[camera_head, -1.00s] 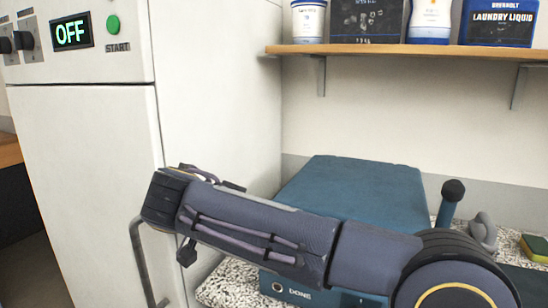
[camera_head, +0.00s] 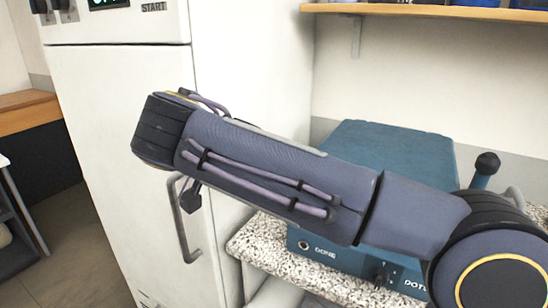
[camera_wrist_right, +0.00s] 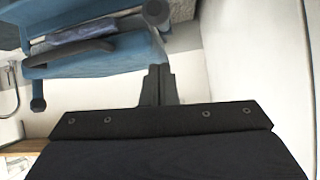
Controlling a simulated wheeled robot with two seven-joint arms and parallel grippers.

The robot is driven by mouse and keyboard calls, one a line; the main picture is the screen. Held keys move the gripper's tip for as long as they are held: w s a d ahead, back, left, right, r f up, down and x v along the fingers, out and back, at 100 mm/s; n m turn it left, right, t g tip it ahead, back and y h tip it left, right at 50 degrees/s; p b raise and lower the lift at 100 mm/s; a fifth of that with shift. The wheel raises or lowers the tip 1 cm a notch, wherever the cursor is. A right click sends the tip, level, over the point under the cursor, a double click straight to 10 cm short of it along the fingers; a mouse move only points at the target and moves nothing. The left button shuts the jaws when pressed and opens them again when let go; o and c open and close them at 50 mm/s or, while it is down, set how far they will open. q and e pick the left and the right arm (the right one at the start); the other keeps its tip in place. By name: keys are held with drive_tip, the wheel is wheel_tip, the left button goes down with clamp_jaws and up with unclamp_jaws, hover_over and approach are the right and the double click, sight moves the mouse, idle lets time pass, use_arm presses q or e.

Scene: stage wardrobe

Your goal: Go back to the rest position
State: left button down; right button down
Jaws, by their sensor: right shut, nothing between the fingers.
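My right arm (camera_head: 270,172) reaches in from the right in the head view and crosses in front of the white cabinet and the blue machine. The blue machine (camera_wrist_right: 110,58) is at the upper left of that view, apart from the fingertips as far as I can tell. My left gripper is in neither view.
The white cabinet (camera_head: 120,85) with a grey handle (camera_head: 183,225) stands behind my arm. The blue machine (camera_head: 390,145) sits on a speckled counter (camera_head: 262,240), below a wooden shelf (camera_head: 430,13). Open floor (camera_head: 75,265) shows at lower left.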

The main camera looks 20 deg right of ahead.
drive_tip(key=shift+s+a+r, duration=0.1)
drive_tip(key=shift+s+a, duration=0.1)
drive_tip(key=shift+s, duration=0.05)
drive_tip(key=s+d+f+n+g+y+p, duration=0.3)
drive_tip(key=s+d+f+n+y+p, duration=0.25)
drive_tip(key=s+d+f, duration=0.35)
drive_tip(key=s+a+f+n+y+p, duration=0.1)
drive_tip(key=s+f+n+y+p, duration=0.1)
drive_tip(key=s, duration=0.4)
drive_tip(key=s+a+f+n+t+y+p, duration=0.1)
drive_tip(key=s+a+f+n+y+p, duration=0.1)
drive_tip(key=s+f+y, duration=0.3)
drive_tip(key=shift+s+a+f+p, duration=0.25)
drive_tip(key=shift+s+f+p, duration=0.1)
drive_tip(key=shift+s, duration=0.3)
drive_tip(key=shift+t+y, duration=0.25)
drive_tip(key=shift+t, duration=0.05)
